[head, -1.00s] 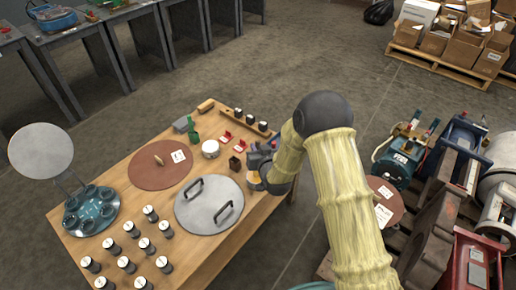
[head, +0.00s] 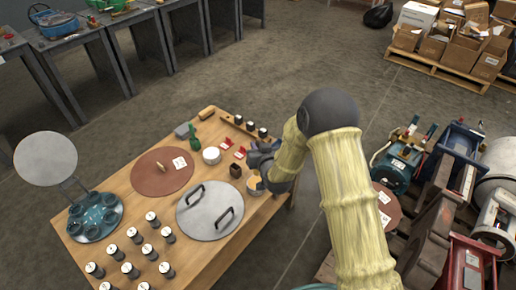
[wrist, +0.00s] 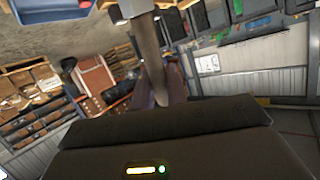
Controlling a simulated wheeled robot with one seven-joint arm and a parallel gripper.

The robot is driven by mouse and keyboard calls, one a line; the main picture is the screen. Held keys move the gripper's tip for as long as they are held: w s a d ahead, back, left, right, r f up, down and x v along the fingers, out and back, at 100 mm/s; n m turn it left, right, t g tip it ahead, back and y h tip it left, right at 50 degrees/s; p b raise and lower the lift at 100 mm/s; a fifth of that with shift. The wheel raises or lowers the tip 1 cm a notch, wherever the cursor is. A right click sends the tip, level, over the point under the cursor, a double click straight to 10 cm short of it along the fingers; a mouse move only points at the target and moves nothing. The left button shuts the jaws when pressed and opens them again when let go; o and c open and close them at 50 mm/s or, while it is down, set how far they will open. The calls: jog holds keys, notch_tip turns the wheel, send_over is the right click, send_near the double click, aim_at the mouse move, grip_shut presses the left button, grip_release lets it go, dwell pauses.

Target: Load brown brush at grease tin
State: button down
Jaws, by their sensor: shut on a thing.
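My gripper (head: 256,160) is over the right edge of the wooden table (head: 110,192), beside a small open tin with tan contents (head: 255,186), which looks like the grease tin. The arm and gripper partly hide the tin. In the wrist view a long brown handle (wrist: 150,58) runs up from between the jaws; it appears to be the brown brush, and my gripper is shut on it. Its bristles cannot be made out, and I cannot tell whether it touches the tin.
A grey round lid with two handles (head: 205,222), a brown disc (head: 150,180), a white tin (head: 211,155) and a dark brown box (head: 235,170) share the table. Several small jars (head: 152,218) stand at the front. Machinery (head: 405,155) crowds the right.

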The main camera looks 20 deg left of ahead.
jog(key=shift+s+a+r+p, duration=0.15)
jog(key=shift+r+p, duration=0.15)
jog(key=shift+r, duration=0.85)
jog(key=shift+w+d+f, duration=0.2)
jog(key=shift+d, duration=0.25)
jog(key=d+f+m+t+h, duration=0.1)
jog(key=d+f+m+h, duration=0.2)
jog(key=d, duration=0.8)
jog(key=d+f+m+t+h+p, duration=0.15)
jog(key=d+f, duration=0.35)
jog(key=d, duration=0.6)
jog(key=d+f+m+h, duration=0.2)
jog(key=d+f+h, duration=0.15)
jog(key=d, duration=0.85)
jog(key=s+r+p, duration=0.2)
jog(key=r+p, duration=1.3)
jog(key=r, duration=0.1)
jog(key=s+r+p, duration=0.3)
jog(key=r+p, duration=1.3)
jog(key=r, duration=0.1)
jog(key=shift+a+r, duration=0.15)
jog(key=shift+a, duration=0.15)
jog(key=shift+s, duration=0.1)
